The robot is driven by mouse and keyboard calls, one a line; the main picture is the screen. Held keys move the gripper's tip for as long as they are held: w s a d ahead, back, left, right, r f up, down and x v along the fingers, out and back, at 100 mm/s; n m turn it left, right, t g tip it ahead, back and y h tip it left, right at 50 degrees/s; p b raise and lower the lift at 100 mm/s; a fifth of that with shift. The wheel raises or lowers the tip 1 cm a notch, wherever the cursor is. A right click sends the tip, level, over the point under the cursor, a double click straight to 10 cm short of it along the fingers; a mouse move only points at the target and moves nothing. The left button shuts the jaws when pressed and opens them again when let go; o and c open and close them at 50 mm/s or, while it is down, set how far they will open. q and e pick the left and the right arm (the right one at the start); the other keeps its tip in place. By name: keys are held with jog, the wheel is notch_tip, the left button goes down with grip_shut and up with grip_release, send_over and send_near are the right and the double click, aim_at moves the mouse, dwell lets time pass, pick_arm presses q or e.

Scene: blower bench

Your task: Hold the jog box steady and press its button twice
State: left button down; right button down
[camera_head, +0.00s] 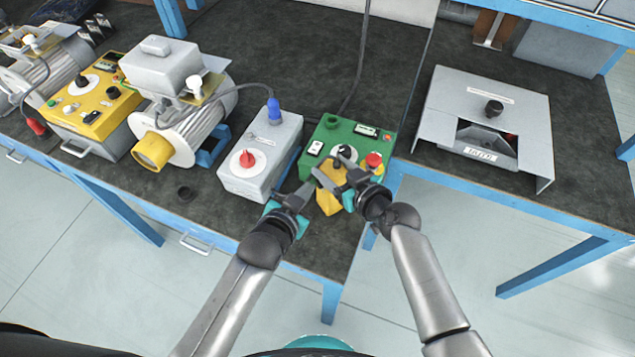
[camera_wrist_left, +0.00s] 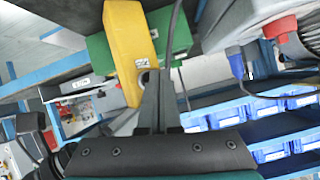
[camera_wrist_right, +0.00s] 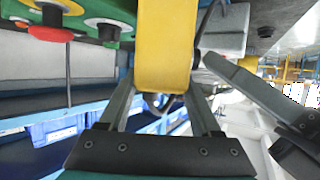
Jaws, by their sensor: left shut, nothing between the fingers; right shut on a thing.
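The jog box appears to be the small yellow box (camera_head: 328,203), in front of the green control box (camera_head: 324,133). My right gripper (camera_head: 338,177) is shut on the yellow box; the right wrist view shows the yellow body (camera_wrist_right: 166,50) between its fingers. My left gripper (camera_head: 306,192) is shut and empty, just left of the yellow box. In the left wrist view the left fingertips (camera_wrist_left: 155,76) are close to the yellow box's lower end (camera_wrist_left: 128,50), where a small label shows. I cannot tell whether they touch it.
A grey box with a red knob (camera_head: 240,178) stands left of the arms. The green box carries a red mushroom button (camera_head: 374,160) close to my right gripper. A grey housing (camera_head: 480,120) stands on the right bench. The bench's front edge lies below the grippers.

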pick_arm(q)
jog(key=shift+w+d, duration=0.2)
jog(key=shift+d, duration=0.1)
dwell(0.9)
jog(key=shift+s+a, duration=0.45)
jog(key=shift+a, duration=0.2)
jog(key=s+a, duration=0.1)
jog(key=a, duration=0.1)
jog(key=s+a, duration=0.2)
dwell(0.4)
dwell(0.8)
pick_arm(e)
grip_release()
dwell(0.3)
